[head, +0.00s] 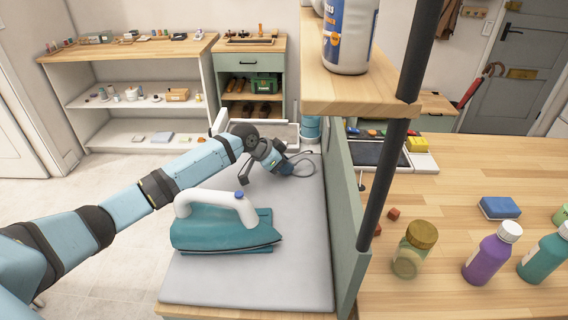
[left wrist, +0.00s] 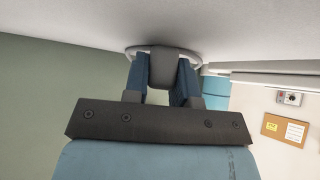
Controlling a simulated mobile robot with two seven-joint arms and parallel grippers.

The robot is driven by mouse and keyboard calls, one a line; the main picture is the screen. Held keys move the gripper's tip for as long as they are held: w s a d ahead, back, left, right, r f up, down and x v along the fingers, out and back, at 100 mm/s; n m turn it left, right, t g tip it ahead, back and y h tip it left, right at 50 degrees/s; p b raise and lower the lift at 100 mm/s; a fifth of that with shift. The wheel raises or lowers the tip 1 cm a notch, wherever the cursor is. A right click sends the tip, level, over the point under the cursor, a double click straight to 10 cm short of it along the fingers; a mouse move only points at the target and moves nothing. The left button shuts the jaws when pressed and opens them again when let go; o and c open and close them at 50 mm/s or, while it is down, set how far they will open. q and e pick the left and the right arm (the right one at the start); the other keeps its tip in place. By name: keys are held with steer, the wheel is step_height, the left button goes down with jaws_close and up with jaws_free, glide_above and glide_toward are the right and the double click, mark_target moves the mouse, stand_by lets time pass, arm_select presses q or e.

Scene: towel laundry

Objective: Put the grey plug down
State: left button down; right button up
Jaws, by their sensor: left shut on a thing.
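My left gripper (head: 284,165) is at the far part of the grey ironing pad (head: 245,292), low over it. In the left wrist view its two blue fingers (left wrist: 163,85) are shut on the grey plug (left wrist: 163,68), with a pale loop behind it. The plug is close to the pale grey surface; I cannot tell if it touches. In the head view the gripper mostly hides the plug, and a thin dark loop of cord shows beside it. A teal iron (head: 222,232) with a white handle rests on the pad, nearer than the gripper. My right gripper is out of view.
A green panel (head: 342,200) and a dark post (head: 385,185) border the pad on the right. Beyond them, a wooden counter (head: 440,285) holds a jar (head: 414,250) and bottles (head: 492,254). A blue container (head: 311,128) stands behind the pad. The pad's near strip is clear.

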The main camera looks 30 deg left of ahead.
arm_select(q)
steer(key=shift+s+f, duration=0.1)
steer(key=shift+f, duration=0.1)
steer(key=c, duration=0.9)
jaws_free()
steer(key=shift+c, duration=0.2)
steer(key=shift+r, duration=0.1)
steer(key=v, duration=1.2)
steer(key=shift+r, duration=0.55)
